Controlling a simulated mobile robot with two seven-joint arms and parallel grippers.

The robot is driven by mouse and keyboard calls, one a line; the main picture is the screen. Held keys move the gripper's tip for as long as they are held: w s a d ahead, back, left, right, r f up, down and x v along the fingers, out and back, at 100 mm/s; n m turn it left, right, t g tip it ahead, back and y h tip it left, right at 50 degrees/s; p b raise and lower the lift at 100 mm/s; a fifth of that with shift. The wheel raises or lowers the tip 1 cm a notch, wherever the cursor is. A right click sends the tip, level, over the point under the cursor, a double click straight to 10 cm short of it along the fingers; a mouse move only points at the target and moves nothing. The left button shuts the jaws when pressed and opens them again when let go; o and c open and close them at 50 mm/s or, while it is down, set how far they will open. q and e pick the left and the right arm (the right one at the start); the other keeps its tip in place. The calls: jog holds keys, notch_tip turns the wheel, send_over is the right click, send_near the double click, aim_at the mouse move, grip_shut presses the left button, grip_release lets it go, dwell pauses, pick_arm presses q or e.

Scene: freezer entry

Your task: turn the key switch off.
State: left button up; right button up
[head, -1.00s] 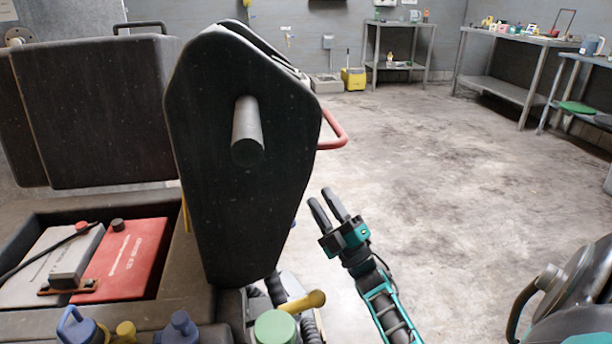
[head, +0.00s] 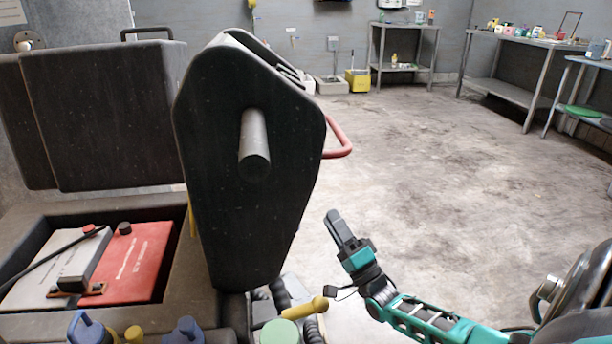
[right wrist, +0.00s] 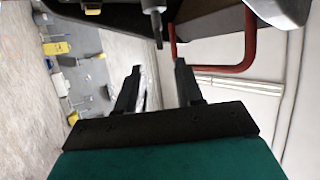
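The machine's dark upright panel (head: 245,215) stands in the middle of the head view, with a grey round stub (head: 254,145) on its near face. I cannot make out a key or key switch for certain in either view. My right gripper (head: 334,218) is to the right of the panel, apart from it, over bare floor. In the right wrist view its two fingers (right wrist: 159,68) are spread with nothing between them. A grey rod with a dark tip (right wrist: 155,22) hangs beyond the fingertips there; I cannot tell what it is. My left gripper is not in view.
A red handle (head: 339,137) sticks out right of the panel and also shows in the right wrist view (right wrist: 250,45). A yellow-knobbed lever (head: 318,303) and green cap (head: 279,333) are below. A red battery (head: 130,262) lies in the open bay. Floor to the right is clear.

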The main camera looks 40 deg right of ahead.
jog(key=b+x, duration=0.1)
jog(key=x, duration=1.1)
jog(key=shift+w+r, duration=0.2)
jog(key=shift+w, duration=0.15)
jog(key=shift+c, duration=0.4)
grip_shut()
jog(key=shift+b, duration=0.35)
